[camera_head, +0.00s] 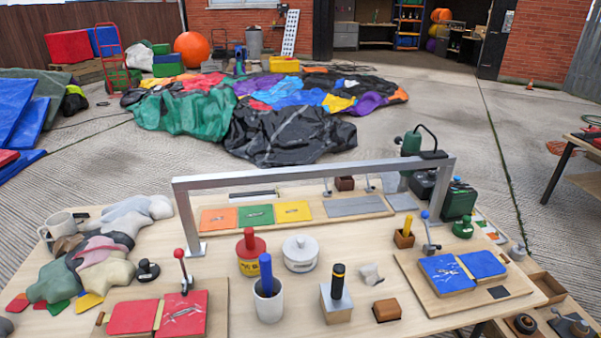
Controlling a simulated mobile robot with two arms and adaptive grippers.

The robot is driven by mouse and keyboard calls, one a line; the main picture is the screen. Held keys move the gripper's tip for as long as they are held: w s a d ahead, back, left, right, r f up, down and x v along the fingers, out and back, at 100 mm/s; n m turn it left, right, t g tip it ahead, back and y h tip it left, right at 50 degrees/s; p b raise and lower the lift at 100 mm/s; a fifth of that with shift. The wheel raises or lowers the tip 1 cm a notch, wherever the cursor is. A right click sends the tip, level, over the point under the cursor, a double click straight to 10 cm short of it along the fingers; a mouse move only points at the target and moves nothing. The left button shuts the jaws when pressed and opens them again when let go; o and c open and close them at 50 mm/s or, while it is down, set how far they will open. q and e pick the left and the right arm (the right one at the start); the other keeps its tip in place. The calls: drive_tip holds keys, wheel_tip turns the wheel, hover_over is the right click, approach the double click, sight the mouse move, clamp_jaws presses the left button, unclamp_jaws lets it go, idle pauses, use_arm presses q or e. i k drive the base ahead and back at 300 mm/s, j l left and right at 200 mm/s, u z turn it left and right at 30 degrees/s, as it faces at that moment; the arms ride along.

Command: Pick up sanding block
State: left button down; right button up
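A small brown block (386,309), which looks like the sanding block, lies near the front edge of the wooden table (240,318), right of centre. A crumpled grey-white piece (370,274) lies just behind it. A silver block with a black and yellow handle (337,296) stands to its left. Another dark brown block (345,183) sits at the back of the table, behind the metal frame; I cannot tell for certain which brown block is the sanding block. Neither of my grippers is in view.
A metal frame (310,172) spans the table. A white cup with a blue-handled tool (267,300), a red pot (251,254) and a white tin (300,254) stand left of the block. A board with blue pads (447,274) lies to its right.

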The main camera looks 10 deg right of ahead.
sight(388, 310)
drive_tip(key=z, duration=1.1)
